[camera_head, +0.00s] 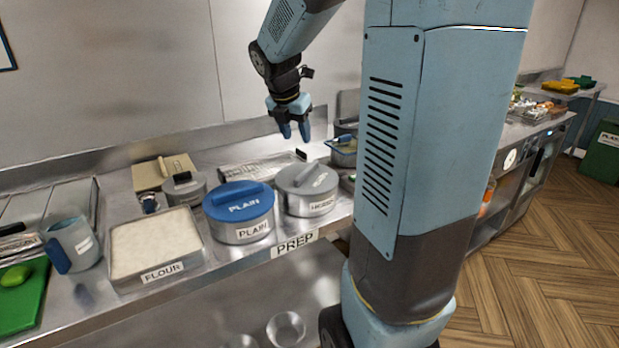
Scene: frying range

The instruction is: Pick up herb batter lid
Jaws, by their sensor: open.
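The herb batter lid (308,177) is grey with a raised bar handle. It sits on a grey round pot (310,204) whose label is partly readable and seems to say "HERB". My gripper (295,137) hangs above and behind the lid in the picture, fingers pointing down. It is open and empty, apart from the lid. A blue lid marked "PLAIN" (238,200) sits on the pot just to the left, close beside the herb pot.
A flour tray (201,257), a small lidded grey pot (185,190), a blue jug (72,243) and a green board (38,305) stand on the steel counter to the left. Another container (345,155) stands behind right, partly hidden by my column. A wall rises behind.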

